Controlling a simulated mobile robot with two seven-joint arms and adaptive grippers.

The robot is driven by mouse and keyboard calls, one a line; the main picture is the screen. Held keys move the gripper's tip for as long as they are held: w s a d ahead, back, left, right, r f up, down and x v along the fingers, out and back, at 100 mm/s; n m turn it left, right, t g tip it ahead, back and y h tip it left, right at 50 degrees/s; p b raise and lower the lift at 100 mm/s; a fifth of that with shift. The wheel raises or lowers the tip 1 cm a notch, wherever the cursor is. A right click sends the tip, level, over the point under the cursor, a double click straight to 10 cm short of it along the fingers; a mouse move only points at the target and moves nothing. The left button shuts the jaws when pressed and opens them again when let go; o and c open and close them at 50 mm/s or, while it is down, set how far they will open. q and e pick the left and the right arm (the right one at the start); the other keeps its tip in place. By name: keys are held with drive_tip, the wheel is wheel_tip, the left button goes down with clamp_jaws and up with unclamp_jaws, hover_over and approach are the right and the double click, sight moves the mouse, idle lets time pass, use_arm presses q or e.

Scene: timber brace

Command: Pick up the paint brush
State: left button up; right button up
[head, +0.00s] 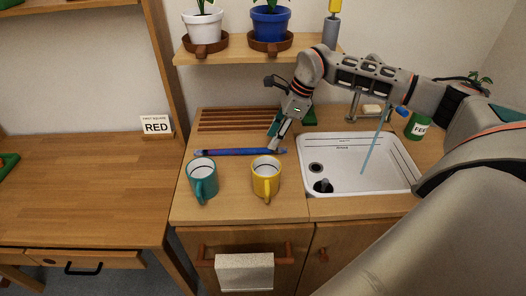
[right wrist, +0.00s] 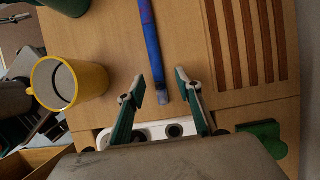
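A long thin blue and purple stick, which looks like the paint brush (head: 232,152), lies across the counter behind two mugs. My right gripper (head: 275,139) points down at its right end. In the right wrist view, my right gripper (right wrist: 167,82) is open, and the grey end of the brush (right wrist: 153,42) shows between its fingers. Neither finger appears to touch the brush. I cannot tell how far above the counter the fingertips are. My left gripper is not in view.
A teal mug (head: 202,181) and a yellow mug (head: 266,177) stand in front of the brush. A slatted wooden rack (head: 235,120) lies behind it. A white sink (head: 345,180) is to the right. A shelf (head: 225,57) with potted plants hangs above.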

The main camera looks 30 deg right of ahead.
sight(264, 151)
drive_tip(key=x, duration=0.4)
drive_tip(key=shift+s+a+f, duration=0.1)
drive_tip(key=shift+s, duration=0.15)
clamp_jaws()
